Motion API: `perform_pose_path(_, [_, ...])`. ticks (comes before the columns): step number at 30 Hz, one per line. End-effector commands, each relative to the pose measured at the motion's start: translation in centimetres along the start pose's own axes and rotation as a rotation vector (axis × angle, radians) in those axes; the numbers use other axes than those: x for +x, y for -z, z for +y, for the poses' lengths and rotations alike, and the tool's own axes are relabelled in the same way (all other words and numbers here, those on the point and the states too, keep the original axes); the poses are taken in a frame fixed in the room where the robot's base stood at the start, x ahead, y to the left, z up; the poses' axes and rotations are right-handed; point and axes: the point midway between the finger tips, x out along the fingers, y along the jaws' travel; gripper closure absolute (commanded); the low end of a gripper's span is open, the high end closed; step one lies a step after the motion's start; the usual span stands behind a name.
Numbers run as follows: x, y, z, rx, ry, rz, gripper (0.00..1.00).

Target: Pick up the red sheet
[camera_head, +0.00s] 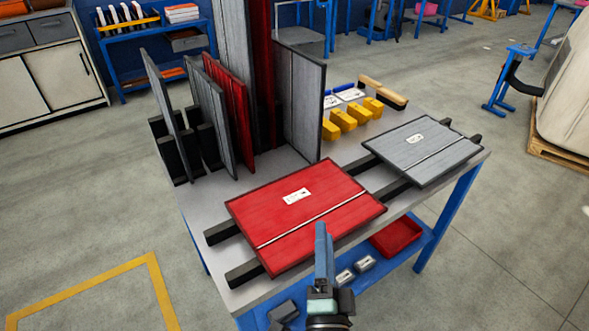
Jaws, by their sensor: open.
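A red sheet (330,205) with a dark border, a white label and a pale line across it lies flat on black rails on the table (345,150). Other red sheets stand upright at the back left: a smaller one (228,100) among grey panels and a tall narrow one (263,70). My gripper (322,238) is at the bottom centre, by the near edge of the flat red sheet in the picture. It is open, seen edge-on, with nothing visible between its fingers. I cannot tell its height above the sheet.
A grey panel (408,150) lies on rails at the right. Upright grey panels (300,100) stand at the back. Several yellow blocks (342,120) and a brush (382,92) lie behind. A red tray (397,238) is on the lower blue shelf.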

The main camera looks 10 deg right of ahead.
Motion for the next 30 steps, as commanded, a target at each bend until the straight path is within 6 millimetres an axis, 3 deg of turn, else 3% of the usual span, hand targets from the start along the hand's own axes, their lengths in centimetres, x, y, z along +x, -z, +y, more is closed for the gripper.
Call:
perform_pose_path(3, [-4.5,0.1,3.4,0.168,-0.101,-0.021,0.53])
perform_pose_path(6, [-7.2,-0.2,5.4,0.265,-0.146,-0.028,0.53])
perform_pose_path(10, [-8.6,-0.4,6.6,0.326,-0.17,-0.029,0.53])
perform_pose_path(13, [-7.7,-0.6,7.0,0.334,-0.169,-0.03,0.53])
perform_pose_path(21, [-2.9,-0.8,7.7,0.332,-0.167,-0.029,0.53])
perform_pose_path(30, [-0.7,-1.0,8.1,0.332,-0.168,-0.029,0.53])
